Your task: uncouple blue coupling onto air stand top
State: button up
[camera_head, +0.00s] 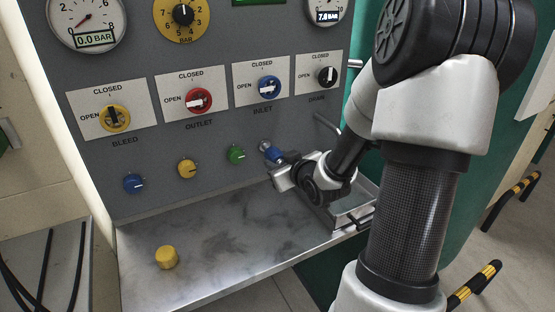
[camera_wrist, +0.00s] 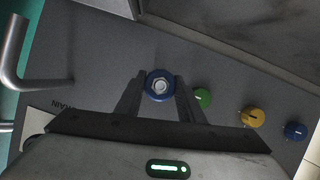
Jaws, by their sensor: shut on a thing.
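The blue coupling (camera_head: 273,155) is at the right end of the row of coloured round parts on the grey panel. It sits at a metal fitting (camera_head: 264,145) on the panel face. My gripper (camera_head: 280,164) is shut on this coupling. In the wrist view the coupling (camera_wrist: 160,85) is a blue ring with a bright metal centre, between my two dark fingers (camera_wrist: 159,98). My wrist hides part of the coupling in the head view.
A yellow cylinder (camera_head: 167,258) stands on the shelf's front left. A metal tray (camera_head: 352,214) lies at its right end, partly behind my arm. Green (camera_head: 236,154), yellow (camera_head: 187,169) and blue (camera_head: 134,183) knobs are left of my gripper. The shelf's middle is clear.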

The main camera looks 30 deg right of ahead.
jog(key=s, duration=0.4)
jog(key=shift+d+p, duration=0.1)
jog(key=shift+p, duration=0.2)
dwell(0.3)
dwell(0.4)
